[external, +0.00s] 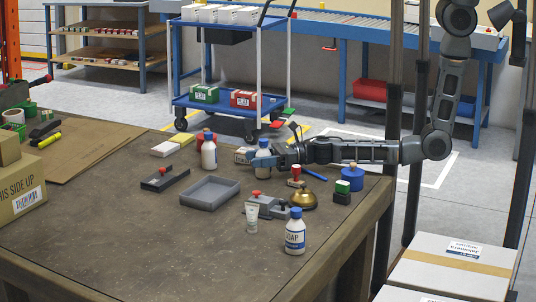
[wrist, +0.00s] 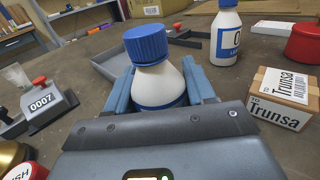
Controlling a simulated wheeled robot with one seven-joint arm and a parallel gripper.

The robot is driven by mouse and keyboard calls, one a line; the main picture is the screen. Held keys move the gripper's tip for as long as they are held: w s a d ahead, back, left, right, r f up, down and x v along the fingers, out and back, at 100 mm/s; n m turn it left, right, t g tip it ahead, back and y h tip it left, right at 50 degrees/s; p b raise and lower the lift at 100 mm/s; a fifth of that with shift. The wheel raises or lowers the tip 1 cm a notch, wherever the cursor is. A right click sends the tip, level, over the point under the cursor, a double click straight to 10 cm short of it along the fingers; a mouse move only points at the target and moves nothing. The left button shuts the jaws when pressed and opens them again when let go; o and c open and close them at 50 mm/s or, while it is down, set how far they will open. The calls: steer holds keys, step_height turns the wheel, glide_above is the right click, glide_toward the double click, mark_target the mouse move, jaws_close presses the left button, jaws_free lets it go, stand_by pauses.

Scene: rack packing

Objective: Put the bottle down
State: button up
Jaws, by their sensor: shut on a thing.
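My gripper (external: 256,156) is shut on a white bottle with a blue cap (external: 263,145) near the far edge of the table. In the wrist view the same bottle (wrist: 154,82) stands between the two blue fingers (wrist: 155,92), its ribbed blue cap toward the camera and a blue band lower on its body. The bottle looks roughly upright.
A second white bottle (external: 209,155) and a grey tray (external: 208,194) are left of my gripper. A soap bottle (external: 295,235), a brass bell (external: 304,200) and a blue container (external: 351,180) lie nearer or right. A Trunsa box (wrist: 283,98) is close by. The front-left tabletop is clear.

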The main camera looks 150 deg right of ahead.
steer(key=shift+f, duration=0.15)
steer(key=o, duration=1.1)
steer(key=shift+r, duration=0.2)
steer(key=b+v, duration=0.1)
steer(key=v, duration=1)
steer(key=shift+s+a, duration=0.35)
